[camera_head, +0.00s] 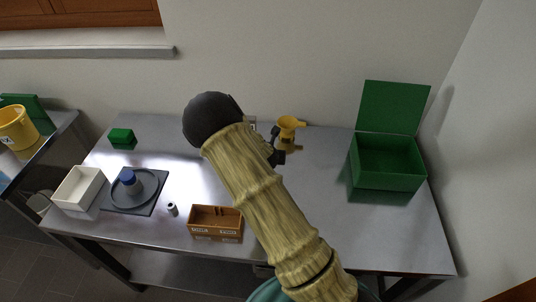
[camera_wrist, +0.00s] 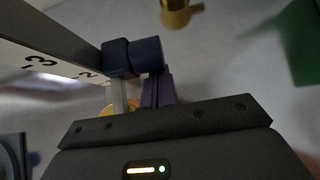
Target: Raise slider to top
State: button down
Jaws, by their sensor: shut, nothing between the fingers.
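The wrist view shows a grey upright scale (camera_wrist: 50,62) with black numbers, 3 and 2 among them. A dark blue block (camera_wrist: 117,57) at the scale's edge looks like the slider. My gripper (camera_wrist: 157,80) is shut and empty, with its dark fingers close beside the block. Whether they touch it I cannot tell. In the head view my arm covers most of the scale and the slider, and only a dark part of my gripper (camera_head: 275,157) shows past the arm.
An open green box (camera_head: 388,180) is at the right. An orange bin (camera_head: 216,236), a small grey cylinder (camera_head: 173,209), a white tray (camera_head: 62,205) and a green block (camera_head: 121,136) are on the steel table (camera_head: 330,225).

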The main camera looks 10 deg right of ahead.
jog(key=shift+r, duration=0.1)
notch_tip(320, 180, up, 11)
jog(key=p, duration=0.5)
jog(key=shift+w, duration=0.15)
jog(key=p+v, duration=0.4)
jog(key=v, duration=0.6)
jog(key=shift+s+f, duration=0.25)
